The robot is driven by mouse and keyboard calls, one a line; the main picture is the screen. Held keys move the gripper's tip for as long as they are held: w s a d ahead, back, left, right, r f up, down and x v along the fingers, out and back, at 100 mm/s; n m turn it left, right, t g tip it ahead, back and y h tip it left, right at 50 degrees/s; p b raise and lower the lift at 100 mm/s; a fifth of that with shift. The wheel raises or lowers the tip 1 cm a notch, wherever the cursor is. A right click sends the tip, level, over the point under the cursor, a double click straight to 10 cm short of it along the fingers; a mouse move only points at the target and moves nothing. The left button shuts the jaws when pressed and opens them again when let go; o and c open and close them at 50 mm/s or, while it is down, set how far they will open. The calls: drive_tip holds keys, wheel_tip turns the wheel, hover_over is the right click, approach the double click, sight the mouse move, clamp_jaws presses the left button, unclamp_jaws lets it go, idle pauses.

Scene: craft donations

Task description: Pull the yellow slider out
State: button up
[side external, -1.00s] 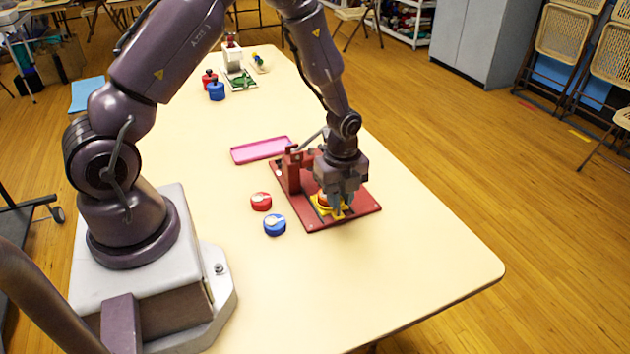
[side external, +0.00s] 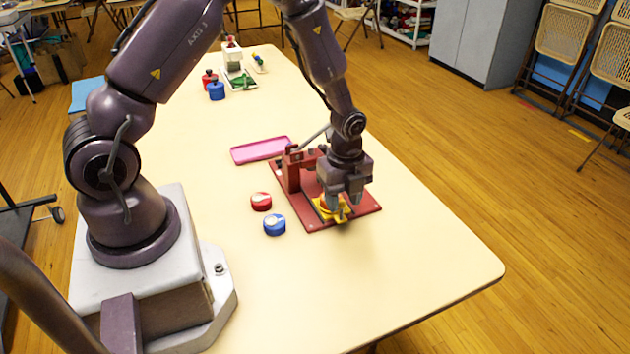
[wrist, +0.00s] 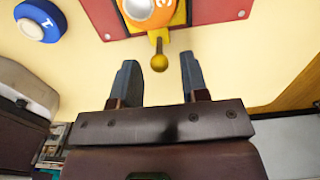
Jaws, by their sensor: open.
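The yellow slider (side external: 341,215) sits at the near end of a red base plate (side external: 314,222) on the table. An orange round piece with a pale top (wrist: 150,10) rests on it, cut by the top edge of the wrist view. The slider's handle ends in a yellow ball knob (wrist: 159,62). My gripper (side external: 346,198) is over the slider's near end, pointing down. In the wrist view my gripper (wrist: 159,63) is open, with the knob appearing between the two fingertips and gaps on both sides. The gripper partly hides the slider in the side view.
A red round container (side external: 261,201) and a blue one (side external: 275,225) stand left of the plate. A red upright block (side external: 292,172) rises at the plate's back. A pink tray (side external: 262,149) lies behind. The table's near right is clear.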

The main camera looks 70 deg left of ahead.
drive_tip(key=shift+r, duration=3.4)
